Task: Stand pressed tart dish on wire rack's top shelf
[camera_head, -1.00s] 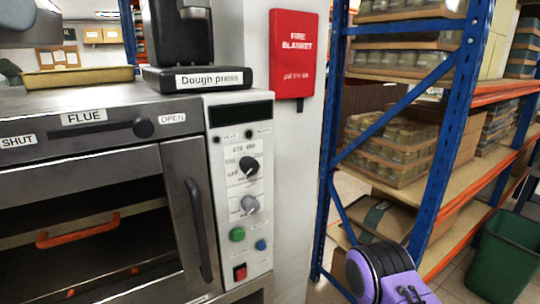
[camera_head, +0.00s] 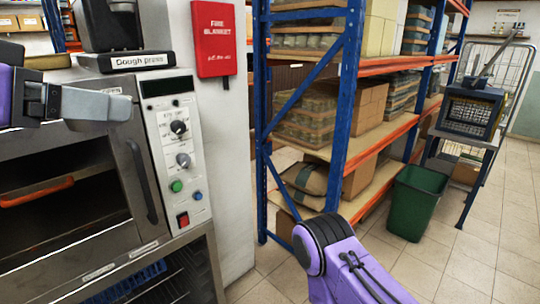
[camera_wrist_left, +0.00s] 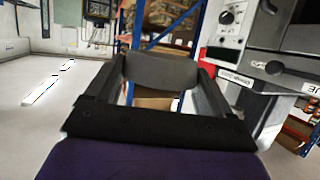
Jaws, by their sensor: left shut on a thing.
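My left gripper (camera_head: 92,104) reaches in from the left edge, in front of the oven's top. In the left wrist view, a dark grey curved piece (camera_wrist_left: 160,72) spans the space between its two fingers, clear of any surface. It looks like the tart dish, seen at a steep angle, and the gripper is shut on it. A tall wire-mesh frame (camera_head: 515,62) stands at the far right; I cannot tell whether it is the wire rack. My right gripper is out of view.
The steel oven (camera_head: 85,135) fills the left, with the dough press base (camera_head: 125,62) on top. Blue-and-orange shelving (camera_head: 352,100) with jars and cartons stands centre. A green bin (camera_head: 415,200) and a bench with a dark box (camera_head: 470,112) are right. Floor (camera_head: 490,240) is clear there.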

